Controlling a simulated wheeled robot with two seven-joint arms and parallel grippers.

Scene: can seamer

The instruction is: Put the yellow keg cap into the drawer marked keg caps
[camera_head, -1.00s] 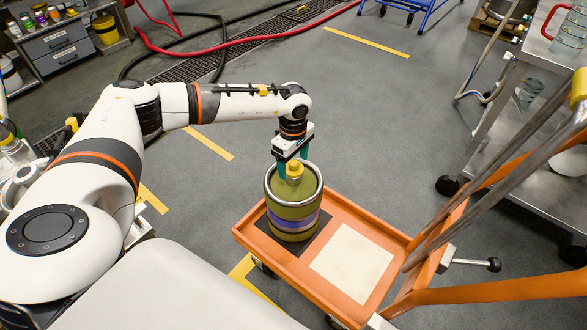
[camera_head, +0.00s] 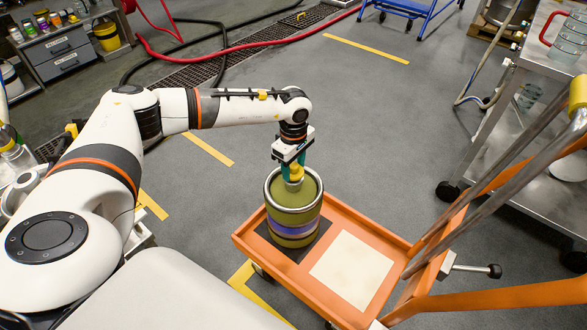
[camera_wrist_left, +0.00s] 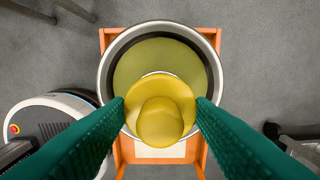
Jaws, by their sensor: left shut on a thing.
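The yellow keg cap (camera_head: 296,172) is at the top centre of an olive-green keg (camera_head: 293,218) with a grey rim. It also shows in the left wrist view (camera_wrist_left: 160,108) between my fingers. My left gripper (camera_head: 294,170) points down over the keg, and its green fingers are shut on the cap from both sides. I cannot tell whether the cap is clear of the keg top. My right gripper is not in view.
The keg stands on a dark mat in an orange cart (camera_head: 370,230), beside a cream square (camera_head: 352,267). A steel table (camera_head: 555,140) stands at the right. A yellow bucket (camera_head: 106,32) is beside the drawers. Red and black hoses cross the floor behind; the middle floor is open.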

